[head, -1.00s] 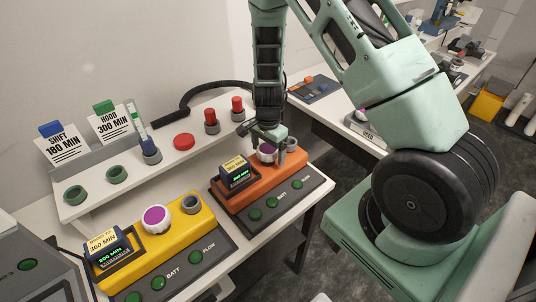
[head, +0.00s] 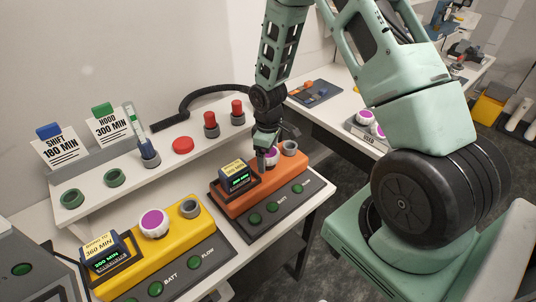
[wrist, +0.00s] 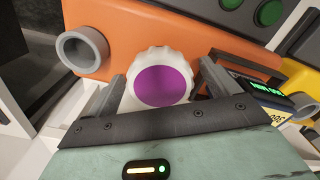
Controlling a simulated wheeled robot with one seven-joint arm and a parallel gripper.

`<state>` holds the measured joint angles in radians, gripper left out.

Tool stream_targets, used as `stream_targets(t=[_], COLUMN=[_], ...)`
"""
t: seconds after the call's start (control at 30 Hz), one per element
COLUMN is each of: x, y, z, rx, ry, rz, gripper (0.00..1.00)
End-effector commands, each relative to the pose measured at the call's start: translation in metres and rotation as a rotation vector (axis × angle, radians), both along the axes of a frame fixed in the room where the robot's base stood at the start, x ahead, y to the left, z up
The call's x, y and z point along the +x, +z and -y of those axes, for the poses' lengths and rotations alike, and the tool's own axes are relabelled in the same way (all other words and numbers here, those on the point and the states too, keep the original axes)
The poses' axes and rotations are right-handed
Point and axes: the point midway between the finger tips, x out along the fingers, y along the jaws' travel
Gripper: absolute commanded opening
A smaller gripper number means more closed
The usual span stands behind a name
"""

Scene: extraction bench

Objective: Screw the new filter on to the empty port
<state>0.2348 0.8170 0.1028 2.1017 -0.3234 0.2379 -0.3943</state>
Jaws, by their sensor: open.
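A white ribbed filter with a purple face (head: 272,156) sits on the orange unit (head: 262,187). Beside it on the same unit is an empty grey port (head: 289,148). My gripper (head: 267,160) is at this filter, partly covering it in the head view. In the wrist view, the filter (wrist: 163,84) shows between the two spread fingers of my gripper (wrist: 162,72), and the empty port (wrist: 82,51) is to its left. The yellow unit (head: 172,249) carries another purple-faced filter (head: 153,223) and an empty grey port (head: 190,208).
The used tray (head: 355,129) at the right holds purple-faced filters (head: 364,117). A shelf behind the units has red-capped items (head: 210,124), a red button (head: 183,145), green rings (head: 72,198) and cards. A black hose (head: 205,96) runs behind it.

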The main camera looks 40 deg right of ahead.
Motion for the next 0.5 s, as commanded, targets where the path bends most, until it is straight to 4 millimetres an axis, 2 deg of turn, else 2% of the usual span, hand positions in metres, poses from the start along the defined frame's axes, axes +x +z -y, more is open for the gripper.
stream_targets(t=[0.1,0.13,0.3,0.43,0.5], x=[0.0001,0.0002,0.0002,0.0002,0.0005], y=[-0.0004,-0.0004,-0.0003,-0.0007,-0.0015], z=[-0.0001,0.0,0.0,0.0,-0.0003], rx=[0.0,0.0,0.0,-0.001,0.0], ry=[-0.003,-0.003,-0.005,-0.03,-0.121], rz=[0.0,0.0,0.0,0.001,0.001], gripper=[0.87,0.82,0.38,0.37,0.37])
